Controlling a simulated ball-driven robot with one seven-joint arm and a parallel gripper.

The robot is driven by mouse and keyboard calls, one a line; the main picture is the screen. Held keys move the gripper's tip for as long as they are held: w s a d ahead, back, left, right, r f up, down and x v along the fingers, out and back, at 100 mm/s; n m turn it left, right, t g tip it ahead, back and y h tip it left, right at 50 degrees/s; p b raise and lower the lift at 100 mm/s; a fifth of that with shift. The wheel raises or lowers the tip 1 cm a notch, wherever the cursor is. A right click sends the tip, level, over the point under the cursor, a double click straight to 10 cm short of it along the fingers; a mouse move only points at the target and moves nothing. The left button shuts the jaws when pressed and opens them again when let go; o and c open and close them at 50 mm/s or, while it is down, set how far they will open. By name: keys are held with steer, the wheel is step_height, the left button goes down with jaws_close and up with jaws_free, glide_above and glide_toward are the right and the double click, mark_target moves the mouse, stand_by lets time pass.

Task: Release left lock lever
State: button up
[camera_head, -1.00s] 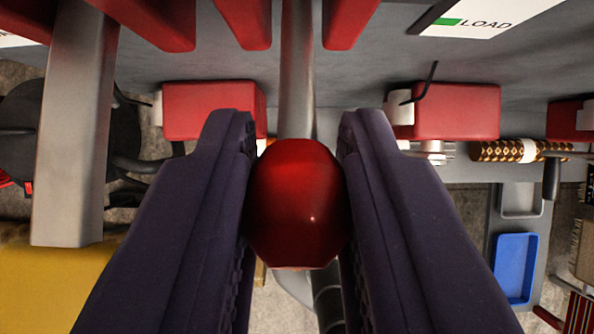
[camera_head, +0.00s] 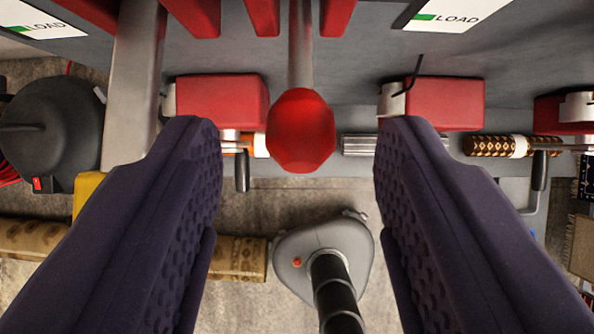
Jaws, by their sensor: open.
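A lever with a red faceted knob (camera_head: 301,131) on a grey metal shaft (camera_head: 301,45) hangs from the top of the view. My gripper (camera_head: 297,150) is open, with its two dark purple ridged fingers on either side of the knob. There is a clear gap between the knob and each finger, and nothing is held. The knob lies toward the far ends of the fingers. Whether this is the left lock lever cannot be told from this view.
Red blocks (camera_head: 222,101) and (camera_head: 445,104) flank the lever. White LOAD labels (camera_head: 455,16) sit at the top. A grey metal post (camera_head: 137,80) and dark round machine (camera_head: 52,132) stand left. A grey device with a black hose (camera_head: 322,262) is below, beside a rolled rug (camera_head: 240,258).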

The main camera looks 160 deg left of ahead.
steer(key=v, duration=0.3)
steer(key=shift+s+a+r, duration=0.1)
steer(key=shift+s+r, duration=0.15)
steer(key=shift+r, duration=0.05)
